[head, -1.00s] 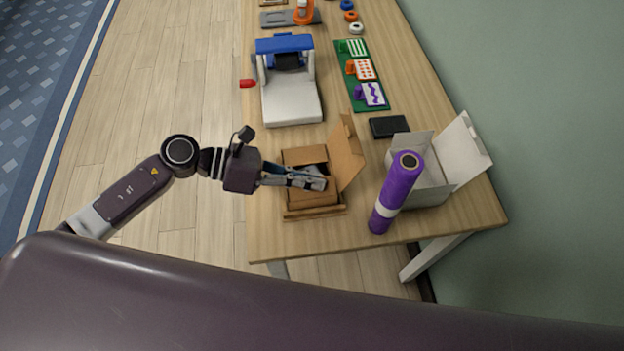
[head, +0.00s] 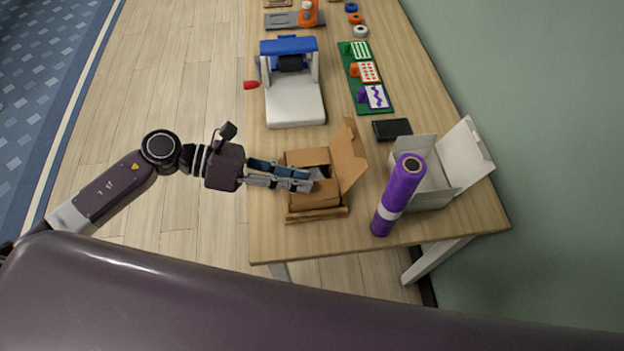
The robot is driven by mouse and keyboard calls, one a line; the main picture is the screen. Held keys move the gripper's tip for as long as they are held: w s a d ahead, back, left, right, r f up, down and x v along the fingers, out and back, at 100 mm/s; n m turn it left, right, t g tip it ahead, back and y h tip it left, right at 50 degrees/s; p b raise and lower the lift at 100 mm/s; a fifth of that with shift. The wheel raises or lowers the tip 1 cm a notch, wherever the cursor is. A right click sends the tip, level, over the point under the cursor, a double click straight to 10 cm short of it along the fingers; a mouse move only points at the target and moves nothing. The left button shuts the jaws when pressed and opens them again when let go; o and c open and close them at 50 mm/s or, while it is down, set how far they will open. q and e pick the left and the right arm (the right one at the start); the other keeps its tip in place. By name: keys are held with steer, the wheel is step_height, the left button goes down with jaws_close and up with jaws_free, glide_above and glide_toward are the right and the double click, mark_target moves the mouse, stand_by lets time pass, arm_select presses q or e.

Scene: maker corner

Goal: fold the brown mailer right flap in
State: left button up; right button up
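The brown mailer (head: 316,214) is an open cardboard box at the near end of the table. Its tall right-side flap (head: 350,158) stands up and leans outward to the right. A back flap (head: 307,157) and a front flap (head: 318,196) lie roughly flat over the opening, with a dark gap between them. My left gripper (head: 307,181) reaches in from the left, its fingertips over the middle of the mailer, left of the upright flap and apart from it. Its fingers look close together; I see nothing clearly held between them. My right gripper is out of view.
A purple roll (head: 399,195) stands right of the mailer, before an open white box (head: 433,190). A black flat block (head: 392,129) lies behind. A white and blue machine (head: 294,102) stands farther back, beside a green board (head: 370,90).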

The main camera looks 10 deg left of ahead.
arm_select(q)
steer(key=v, duration=0.8)
steer(key=shift+a, duration=0.1)
